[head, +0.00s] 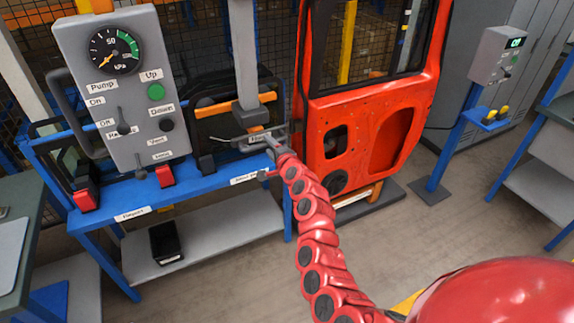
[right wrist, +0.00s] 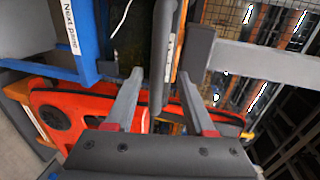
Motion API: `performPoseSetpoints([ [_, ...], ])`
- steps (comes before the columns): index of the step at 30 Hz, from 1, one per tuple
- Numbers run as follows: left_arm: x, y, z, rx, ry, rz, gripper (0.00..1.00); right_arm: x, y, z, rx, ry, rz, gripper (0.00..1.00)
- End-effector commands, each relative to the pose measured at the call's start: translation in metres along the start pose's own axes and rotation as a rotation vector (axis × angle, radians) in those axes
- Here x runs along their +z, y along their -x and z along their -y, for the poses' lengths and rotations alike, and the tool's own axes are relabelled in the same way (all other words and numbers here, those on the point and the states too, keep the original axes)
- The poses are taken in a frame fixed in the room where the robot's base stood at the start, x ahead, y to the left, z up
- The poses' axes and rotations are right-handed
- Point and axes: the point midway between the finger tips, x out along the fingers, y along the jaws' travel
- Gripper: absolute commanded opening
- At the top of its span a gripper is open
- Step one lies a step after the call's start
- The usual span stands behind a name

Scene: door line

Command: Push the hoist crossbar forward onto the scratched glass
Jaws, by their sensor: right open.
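The hoist has a grey upright (head: 245,50) and an orange crossbar (head: 235,105) at its lower end, above the blue rack. A dark grip bar (head: 262,138) with a white label sits on its near side. My right gripper (head: 272,147) is at this bar. In the right wrist view my open right gripper (right wrist: 160,108) has one finger on each side of the dark bar (right wrist: 160,50), with the orange crossbar (right wrist: 181,50) just beside it. Contact cannot be told. A dark-framed pane (head: 200,91) stands behind the crossbar; no scratch can be made out. My left gripper is not in view.
A control box (head: 120,90) with gauge, switches and buttons stands left of the hoist. The blue rack (head: 200,187) carries red clamps (head: 165,176). An orange-red door (head: 365,120) stands close on the right. Open floor (head: 235,270) lies in front.

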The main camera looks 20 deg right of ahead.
Motion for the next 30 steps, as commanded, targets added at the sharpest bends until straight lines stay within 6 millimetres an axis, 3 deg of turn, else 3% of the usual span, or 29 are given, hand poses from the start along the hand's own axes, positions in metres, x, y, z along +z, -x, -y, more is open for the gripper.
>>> performPoseSetpoints([
  [30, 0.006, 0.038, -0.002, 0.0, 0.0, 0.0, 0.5, 0.001, 0.127, -0.001, -0.001, 0.001, 0.0, 0.54],
])
